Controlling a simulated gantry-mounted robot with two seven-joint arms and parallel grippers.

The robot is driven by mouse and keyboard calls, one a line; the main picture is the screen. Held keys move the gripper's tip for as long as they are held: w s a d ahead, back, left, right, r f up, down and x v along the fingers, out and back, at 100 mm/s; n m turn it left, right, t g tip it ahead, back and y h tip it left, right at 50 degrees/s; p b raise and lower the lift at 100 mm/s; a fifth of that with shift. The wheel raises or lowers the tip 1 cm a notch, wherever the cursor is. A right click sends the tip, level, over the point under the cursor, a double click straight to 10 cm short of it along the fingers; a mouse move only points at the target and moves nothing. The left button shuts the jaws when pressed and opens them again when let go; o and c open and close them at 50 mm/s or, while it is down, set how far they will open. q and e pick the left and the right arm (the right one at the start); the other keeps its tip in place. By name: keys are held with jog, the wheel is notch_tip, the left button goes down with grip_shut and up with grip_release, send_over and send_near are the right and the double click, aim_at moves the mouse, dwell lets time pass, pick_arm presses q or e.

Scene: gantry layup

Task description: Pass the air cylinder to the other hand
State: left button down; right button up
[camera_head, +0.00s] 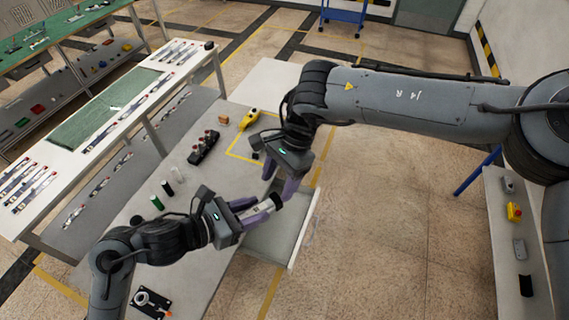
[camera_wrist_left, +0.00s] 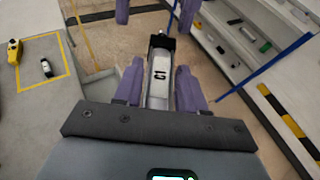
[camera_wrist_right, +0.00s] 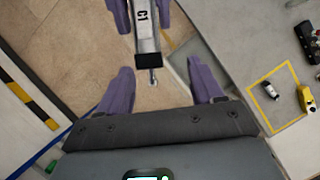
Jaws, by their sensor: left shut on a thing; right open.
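The air cylinder (camera_head: 259,210) is a silver body with dark ends and a "C1" label. My left gripper (camera_head: 262,207) is shut on it; in the left wrist view the cylinder (camera_wrist_left: 160,80) lies lengthwise between the purple fingers. My right gripper (camera_head: 281,185) is open, just beyond the cylinder's far end. In the right wrist view the cylinder (camera_wrist_right: 147,38) points its thin rod toward the gap between my right gripper's (camera_wrist_right: 160,68) spread fingers. I see clear space on both sides of the rod.
On the grey table (camera_head: 180,215) stand a black holder with several knobs (camera_head: 204,147), a yellow tool (camera_head: 249,120) by a yellow-outlined square, and small dark, white and green cylinders (camera_head: 168,188). A black plate with a ring (camera_head: 150,302) lies at the near end.

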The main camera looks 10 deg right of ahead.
aim_at(275, 192)
jog(key=shift+x, duration=1.65)
jog(key=shift+s, duration=0.1)
grip_shut()
grip_release()
dwell(0.4)
jog(key=shift+r, duration=0.15)
